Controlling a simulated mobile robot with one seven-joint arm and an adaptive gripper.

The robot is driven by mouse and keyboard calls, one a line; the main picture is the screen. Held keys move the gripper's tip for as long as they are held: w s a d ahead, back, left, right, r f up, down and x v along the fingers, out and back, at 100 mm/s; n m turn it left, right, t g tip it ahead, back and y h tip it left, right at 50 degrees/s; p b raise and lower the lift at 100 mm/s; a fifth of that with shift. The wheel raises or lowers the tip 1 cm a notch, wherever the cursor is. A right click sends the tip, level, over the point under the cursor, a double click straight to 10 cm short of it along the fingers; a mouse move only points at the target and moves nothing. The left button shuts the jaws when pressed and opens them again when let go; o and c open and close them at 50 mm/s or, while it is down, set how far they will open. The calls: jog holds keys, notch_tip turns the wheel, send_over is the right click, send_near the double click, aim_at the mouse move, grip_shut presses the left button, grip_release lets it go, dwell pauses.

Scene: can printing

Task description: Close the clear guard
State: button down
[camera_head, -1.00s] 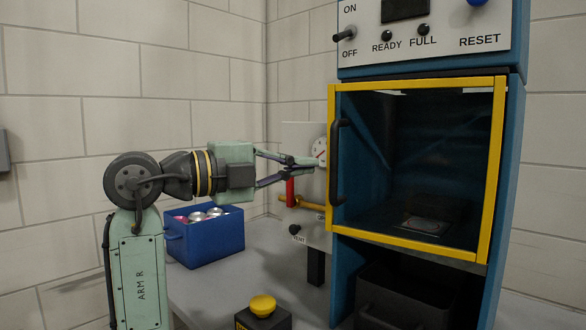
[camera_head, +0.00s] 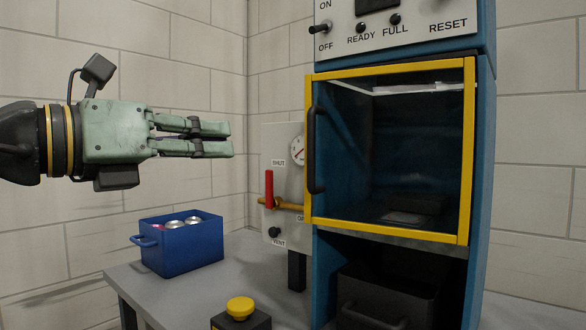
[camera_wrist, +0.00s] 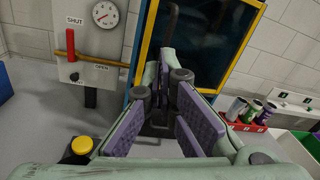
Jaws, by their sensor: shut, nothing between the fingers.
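The clear guard (camera_head: 390,150) is a see-through panel in a yellow frame. It lies across the blue machine's opening, and I cannot tell whether it is fully flush. Its black upright handle (camera_head: 316,150) is on the left side. My gripper (camera_head: 231,139) is shut and empty, left of the guard and apart from the handle, pointing right. In the wrist view, my gripper's fingers (camera_wrist: 164,75) meet in front of the guard (camera_wrist: 205,45) and cover part of it.
A red valve lever (camera_head: 269,188) and a gauge (camera_head: 298,150) sit on a panel left of the guard. A blue bin (camera_head: 182,250) with cans and a yellow button (camera_head: 240,308) are on the grey table. A can rack (camera_wrist: 245,118) stands at right in the wrist view.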

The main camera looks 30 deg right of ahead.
jog(key=s+f+m, duration=0.1)
jog(key=s+m, duration=0.1)
jog(key=s, duration=0.1)
jog(key=p, duration=0.3)
send_near(311, 148)
jog(key=shift+m+t, duration=0.3)
jog(key=x, duration=0.6)
jog(key=shift+s+d, duration=0.1)
jog(key=shift+d, duration=0.4)
